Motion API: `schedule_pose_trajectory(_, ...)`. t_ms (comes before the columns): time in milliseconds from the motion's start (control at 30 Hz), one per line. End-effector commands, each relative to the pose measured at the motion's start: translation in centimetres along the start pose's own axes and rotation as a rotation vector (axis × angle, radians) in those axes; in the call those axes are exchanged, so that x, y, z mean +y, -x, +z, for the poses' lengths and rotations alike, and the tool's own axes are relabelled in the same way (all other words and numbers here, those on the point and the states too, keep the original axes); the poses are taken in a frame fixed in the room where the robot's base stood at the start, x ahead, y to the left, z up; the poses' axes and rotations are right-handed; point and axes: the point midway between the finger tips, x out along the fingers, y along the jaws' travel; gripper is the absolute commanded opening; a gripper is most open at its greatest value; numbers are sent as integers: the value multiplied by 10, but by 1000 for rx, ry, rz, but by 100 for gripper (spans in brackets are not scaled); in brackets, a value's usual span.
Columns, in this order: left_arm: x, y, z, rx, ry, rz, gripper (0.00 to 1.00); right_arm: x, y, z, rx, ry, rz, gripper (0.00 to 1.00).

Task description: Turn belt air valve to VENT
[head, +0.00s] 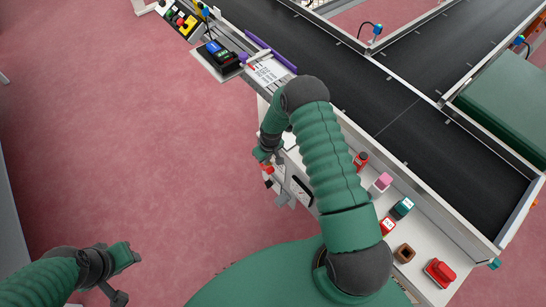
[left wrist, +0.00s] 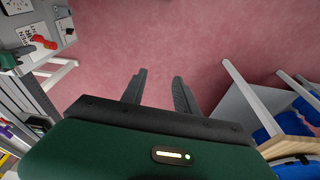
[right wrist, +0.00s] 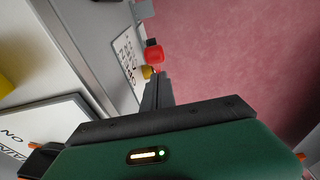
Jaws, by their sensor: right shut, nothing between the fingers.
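The belt air valve shows as a red handle (head: 267,169) on the side of the conveyor's front panel in the head view. In the right wrist view its red end (right wrist: 154,54) is just beyond my fingertips, with a yellowish part (right wrist: 147,72) beside it. The red handle also shows in the left wrist view (left wrist: 42,43). My right gripper (right wrist: 158,76) is shut and empty, close to the valve; I cannot tell whether it touches it. My left gripper (left wrist: 160,75) is open and empty over the floor, away from the panel.
A white label plate (right wrist: 127,57) with lettering is beside the valve. A dark conveyor belt (head: 440,140) runs behind the panel. Several buttons and blocks, including a red one (head: 439,271), stand on the ledge. The pink floor (head: 130,140) at left is clear.

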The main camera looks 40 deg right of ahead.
Motion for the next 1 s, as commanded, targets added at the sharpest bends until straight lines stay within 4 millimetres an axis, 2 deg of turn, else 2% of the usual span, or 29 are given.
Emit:
schedule_pose_trajectory(33,0,13,-3,0,0,0,36,-3,17,-7,2,2,1,0)
schedule_pose_trajectory(67,0,16,-4,1,0,0,36,-4,22,-9,2,2,1,0)
schedule_pose_trajectory(100,0,12,-3,1,0,0,36,-3,27,2,-2,-1,0,0)
schedule_pose_trajectory(400,0,18,-4,0,0,0,36,-4,82,42,1,-1,2,0)
schedule_pose_trajectory(533,0,19,-4,0,0,0,36,-4,92,49,1,0,1,0)
schedule_pose_trajectory(833,0,19,-5,0,0,0,36,-3,94,52,1,0,0,0)
schedule_pose_trajectory(867,0,19,-5,0,0,0,35,-3,94,52,1,0,0,0)
schedule_pose_trajectory(933,0,19,-5,0,0,0,26,-4,98,51,2,1,2,0)
schedule_pose_trajectory(1000,0,19,-5,0,0,0,17,-11,114,48,6,4,8,0)
